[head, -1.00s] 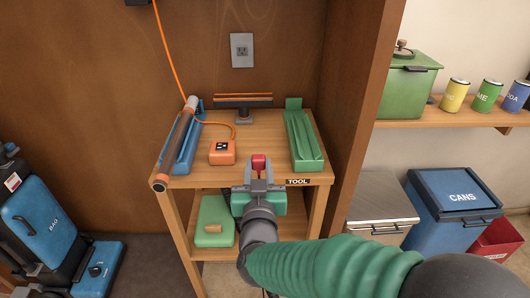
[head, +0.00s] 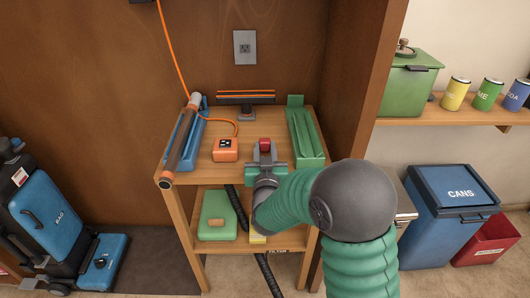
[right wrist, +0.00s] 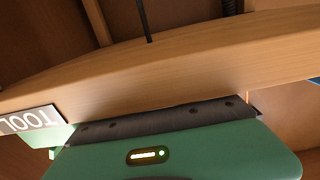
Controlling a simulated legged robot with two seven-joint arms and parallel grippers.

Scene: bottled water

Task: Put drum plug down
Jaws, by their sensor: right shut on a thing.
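The drum plug, a small red piece (head: 265,144), shows in the head view at the tip of my right gripper (head: 265,154). My right gripper is shut on it and reaches in over the front part of the wooden stand's top (head: 240,176). I cannot tell whether the plug touches the wood. In the right wrist view, the gripper's green housing with a lit indicator is below the wooden front edge (right wrist: 190,75); the fingers and plug are hidden there. My left gripper is not in view.
On the top are an orange box (head: 225,149) with a cord, a blue holder with a roller-like tube (head: 181,140) at left, and a green tray (head: 305,135) at right. A green case (head: 217,215) lies on the lower shelf. A blue CANS bin (head: 455,208) stands at right.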

